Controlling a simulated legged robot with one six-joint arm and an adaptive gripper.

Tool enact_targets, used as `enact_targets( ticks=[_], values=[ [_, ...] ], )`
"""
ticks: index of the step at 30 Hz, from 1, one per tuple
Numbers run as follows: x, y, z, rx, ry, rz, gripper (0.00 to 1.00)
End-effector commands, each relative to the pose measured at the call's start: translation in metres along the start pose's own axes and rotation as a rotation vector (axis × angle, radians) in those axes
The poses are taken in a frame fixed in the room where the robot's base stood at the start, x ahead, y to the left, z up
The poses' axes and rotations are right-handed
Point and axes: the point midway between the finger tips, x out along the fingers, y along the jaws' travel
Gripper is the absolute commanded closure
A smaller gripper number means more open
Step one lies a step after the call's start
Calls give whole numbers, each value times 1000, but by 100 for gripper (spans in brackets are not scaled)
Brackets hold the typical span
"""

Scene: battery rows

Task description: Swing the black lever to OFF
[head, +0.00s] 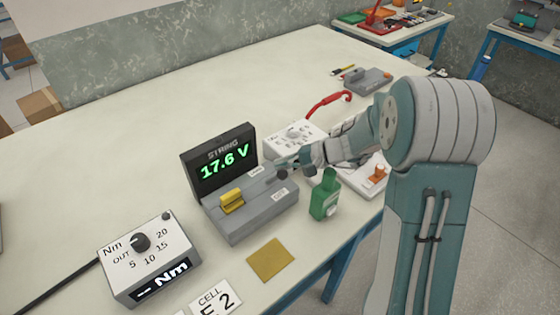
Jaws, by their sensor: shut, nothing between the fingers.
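A grey box (250,222) stands on the bench, with a black display (222,163) behind it reading "STRING 17.6 V" in green. The black lever (282,175) is at the right of the box top, between two small white labels whose text is too small to read surely. A yellow block-like handle (232,201) sits at the left of the same top. My gripper (287,164) reaches in from the right, shut, with its tips at or just above the lever's dark end. I cannot tell whether they touch. My gripper partly hides the lever.
A green bottle (324,198) stands close to the box's right side, below my wrist. A white dial box (290,139) is behind my gripper. A torque dial box (150,258) and a tan square (270,260) lie in front. The bench's back left is clear.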

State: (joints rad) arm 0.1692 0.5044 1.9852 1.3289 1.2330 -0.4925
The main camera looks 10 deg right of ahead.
Motion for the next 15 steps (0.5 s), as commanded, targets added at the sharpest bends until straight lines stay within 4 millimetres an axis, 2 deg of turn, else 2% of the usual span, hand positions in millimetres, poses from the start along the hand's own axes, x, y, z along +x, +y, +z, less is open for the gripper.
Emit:
enact_targets(
  ticks=[11,15],
  values=[
    [0,0,0,0,0,0,100],
    [-7,0,0,-1,2,0,100]
  ],
)
